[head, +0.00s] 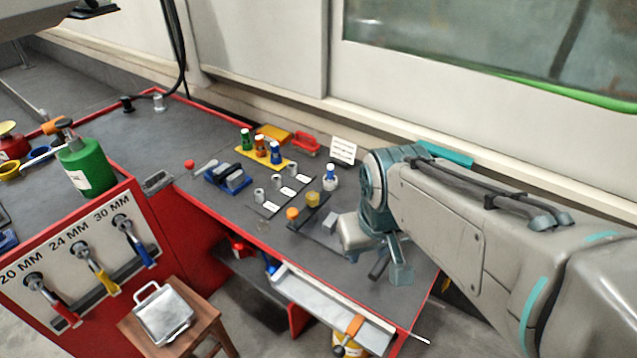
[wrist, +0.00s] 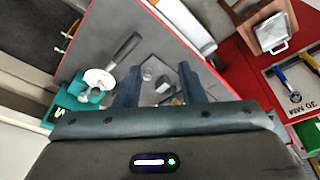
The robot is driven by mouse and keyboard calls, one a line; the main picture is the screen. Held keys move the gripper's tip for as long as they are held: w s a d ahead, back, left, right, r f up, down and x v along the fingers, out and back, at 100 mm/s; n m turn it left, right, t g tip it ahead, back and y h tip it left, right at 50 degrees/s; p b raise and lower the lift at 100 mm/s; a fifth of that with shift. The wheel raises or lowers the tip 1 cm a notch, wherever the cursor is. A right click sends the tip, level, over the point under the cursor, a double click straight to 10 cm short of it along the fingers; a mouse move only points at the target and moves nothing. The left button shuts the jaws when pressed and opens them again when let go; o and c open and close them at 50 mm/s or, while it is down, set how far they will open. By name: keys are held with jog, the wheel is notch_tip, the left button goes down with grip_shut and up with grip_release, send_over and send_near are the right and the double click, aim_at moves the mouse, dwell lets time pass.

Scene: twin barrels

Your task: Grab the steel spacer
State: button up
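Several small grey metal-looking cylinders stand in a row beside white labels on the bench: a near one (head: 259,195), a middle one (head: 277,181) and a far one (head: 291,168). I cannot tell for certain which piece is the steel spacer. A small grey block (head: 329,223) stands on a dark strip closer to my arm. My gripper (head: 390,270) is over the right end of the bench, to the right of these pieces. In the wrist view my gripper (wrist: 159,82) has its fingers wide apart and empty. A small grey piece (wrist: 164,86) shows between them, below and apart.
An orange-topped piece (head: 292,213), a yellow piece (head: 313,198) and a blue-capped bottle (head: 330,174) stand near the cylinders. A blue holder (head: 229,178) and a yellow rack of bottles (head: 262,157) are farther left.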

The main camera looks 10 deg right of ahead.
jog(key=w+n, duration=0.6)
jog(key=w, duration=0.2)
jog(key=n+g, duration=0.3)
jog(key=n, duration=1.8)
send_over(331, 219)
notch_tip(331, 219, down, 10)
jog(key=f, duration=0.5)
jog(key=f+p, duration=0.1)
jog(key=f, duration=0.1)
jog(key=shift+w+f, duration=0.25)
jog(key=shift+f, duration=0.1)
jog(key=shift+s+f+p, duration=0.15)
jog(key=shift+f+p, duration=0.05)
jog(key=shift+f, duration=1.15)
jog(key=shift+s+f+p, duration=0.1)
jog(key=shift+f+p, duration=0.05)
jog(key=shift+f, duration=1.2)
grip_shut()
